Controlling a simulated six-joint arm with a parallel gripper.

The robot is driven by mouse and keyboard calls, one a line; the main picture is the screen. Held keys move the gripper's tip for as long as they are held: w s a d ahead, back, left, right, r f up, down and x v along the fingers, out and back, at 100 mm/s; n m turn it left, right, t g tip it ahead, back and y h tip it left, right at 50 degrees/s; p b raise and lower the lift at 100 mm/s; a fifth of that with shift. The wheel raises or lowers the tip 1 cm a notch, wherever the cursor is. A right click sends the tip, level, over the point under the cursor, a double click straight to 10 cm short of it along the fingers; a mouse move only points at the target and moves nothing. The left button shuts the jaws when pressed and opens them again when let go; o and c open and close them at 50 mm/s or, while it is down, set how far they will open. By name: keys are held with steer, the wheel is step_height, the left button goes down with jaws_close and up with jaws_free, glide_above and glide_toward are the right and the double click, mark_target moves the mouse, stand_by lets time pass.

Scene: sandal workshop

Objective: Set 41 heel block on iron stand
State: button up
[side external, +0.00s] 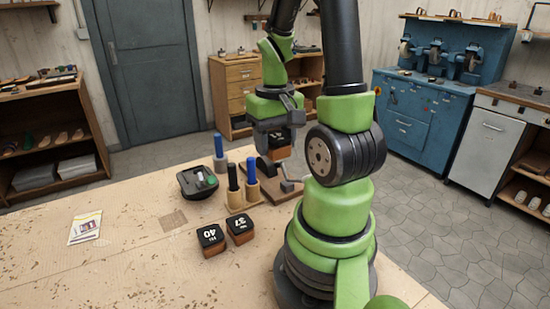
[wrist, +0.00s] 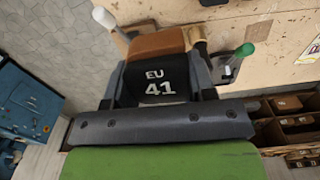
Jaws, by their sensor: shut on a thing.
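My gripper (side external: 281,141) is shut on the 41 heel block, a brown block with a black face. In the wrist view the block (wrist: 160,82) shows its white "EU 41" label between the jaws. In the side view only part of the block (side external: 283,146) shows under the gripper. Two other heel blocks, marked 40 (side external: 211,239) and 37 (side external: 240,229), sit on the bench.
A wooden holder (side external: 240,205) with black and blue-handled tools stands close left of the iron stand. A leaflet (side external: 85,227) lies at left. The front left bench is clear.

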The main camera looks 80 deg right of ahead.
steer(key=shift+w+d+r, duration=0.15)
steer(key=shift+w+r, duration=0.1)
steer(key=shift+r, duration=0.25)
steer(key=w+d, duration=0.3)
steer(key=w, duration=0.8)
steer(key=w+d, duration=0.3)
steer(key=w, duration=0.8)
steer(key=shift+n, duration=0.3)
steer(key=shift+w+f, duration=0.1)
steer(key=shift+f, duration=6.45)
steer(key=shift+f, duration=0.15)
steer(key=o, duration=1.4)
steer(key=shift+r, duration=3.55)
